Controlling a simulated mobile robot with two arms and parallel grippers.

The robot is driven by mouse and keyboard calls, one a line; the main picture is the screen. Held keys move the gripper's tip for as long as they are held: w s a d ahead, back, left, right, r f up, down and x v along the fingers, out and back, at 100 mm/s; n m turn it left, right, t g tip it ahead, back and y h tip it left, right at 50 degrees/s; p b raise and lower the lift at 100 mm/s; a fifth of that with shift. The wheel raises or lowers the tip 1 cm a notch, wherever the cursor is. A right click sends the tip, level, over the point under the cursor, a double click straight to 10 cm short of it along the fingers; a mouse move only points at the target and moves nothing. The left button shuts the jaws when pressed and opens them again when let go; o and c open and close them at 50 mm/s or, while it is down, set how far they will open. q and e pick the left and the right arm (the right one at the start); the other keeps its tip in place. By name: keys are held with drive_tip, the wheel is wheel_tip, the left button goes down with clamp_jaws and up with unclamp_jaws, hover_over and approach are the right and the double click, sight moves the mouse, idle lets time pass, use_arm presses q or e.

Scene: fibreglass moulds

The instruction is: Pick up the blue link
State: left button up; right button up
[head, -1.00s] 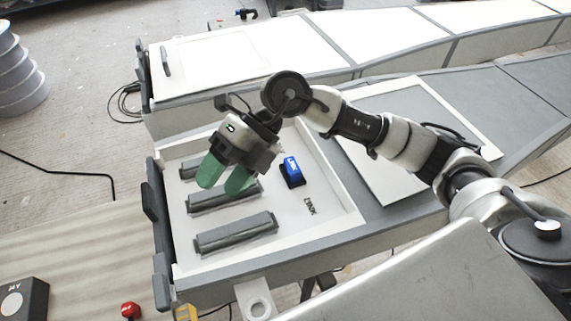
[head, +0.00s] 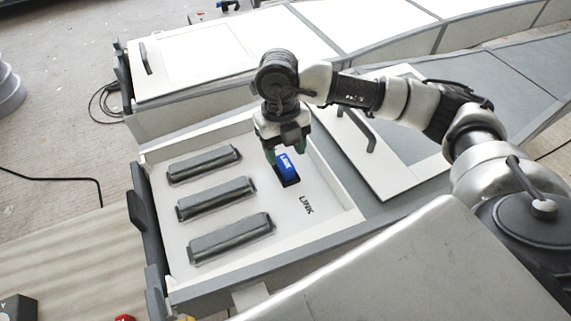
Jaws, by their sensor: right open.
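The blue link (head: 286,165) is a small blue block with white "LINK" lettering. It sits in a dark recess in the white tray (head: 235,262), above the printed word LINK. My right gripper (head: 284,155) is open and points down over the blue link. Its green fingertips show on the left and right of the block's upper part. Whether they touch it I cannot tell. The gripper body hides the area just behind the link. My left gripper is not in view.
Three grey bars (head: 217,199) lie in the tray left of the link. A white lid panel (head: 385,165) with a dark handle lies to the right of the tray. Raised tray walls surround the link's area. Another white-topped bench (head: 190,65) stands behind.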

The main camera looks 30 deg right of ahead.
sight(286, 162)
drive_tip(key=f, duration=0.4)
drive_tip(key=shift+s+p, duration=0.25)
drive_tip(key=shift+p, duration=0.15)
drive_tip(key=c, duration=1)
drive_tip(key=shift+r, duration=0.1)
